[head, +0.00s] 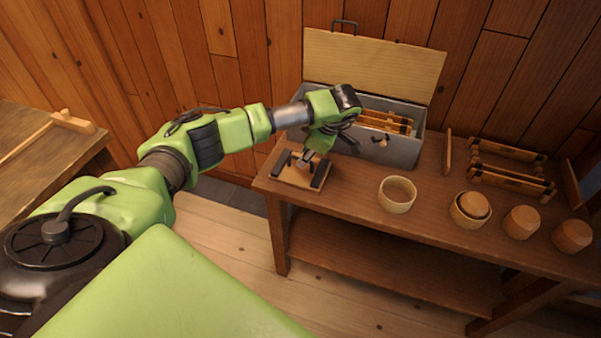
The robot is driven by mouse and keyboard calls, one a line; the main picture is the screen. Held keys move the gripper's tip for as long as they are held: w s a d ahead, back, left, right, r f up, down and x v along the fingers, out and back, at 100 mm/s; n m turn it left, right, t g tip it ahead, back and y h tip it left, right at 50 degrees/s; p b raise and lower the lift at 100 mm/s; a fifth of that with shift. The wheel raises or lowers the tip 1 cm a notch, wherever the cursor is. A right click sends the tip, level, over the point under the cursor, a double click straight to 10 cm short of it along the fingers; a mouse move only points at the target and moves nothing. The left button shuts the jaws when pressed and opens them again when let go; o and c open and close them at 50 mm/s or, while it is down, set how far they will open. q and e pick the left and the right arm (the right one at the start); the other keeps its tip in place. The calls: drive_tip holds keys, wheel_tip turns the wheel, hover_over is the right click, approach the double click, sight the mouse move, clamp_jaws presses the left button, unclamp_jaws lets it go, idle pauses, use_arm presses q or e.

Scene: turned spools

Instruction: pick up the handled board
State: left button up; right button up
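The handled board (297,179) is a small light wooden board with dark bars along two sides. It lies flat at the left end of the wooden table. My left gripper (307,157) points down over the board's back part, its tips close to or touching it. The gripper and wrist cover part of the board. The view is too small to tell whether the fingers are closed or on what. My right gripper is not in view.
A grey chest (402,151) with a raised wooden lid (373,62) stands behind the board, holding wooden frames. A wooden ring-like bowl (397,194), several round wooden pieces and a rack (512,180) stand to the right. The table's front left edge is near the board.

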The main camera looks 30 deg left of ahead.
use_arm(q)
drive_tip(key=b+x, duration=0.2)
drive_tip(key=x, duration=0.2)
drive_tip(key=shift+s+a, duration=0.1)
drive_tip(key=shift+s, duration=0.05)
drive_tip(key=shift+r, duration=0.1)
clamp_jaws()
drive_tip(key=shift+r, duration=0.15)
drive_tip(key=shift+r, duration=0.1)
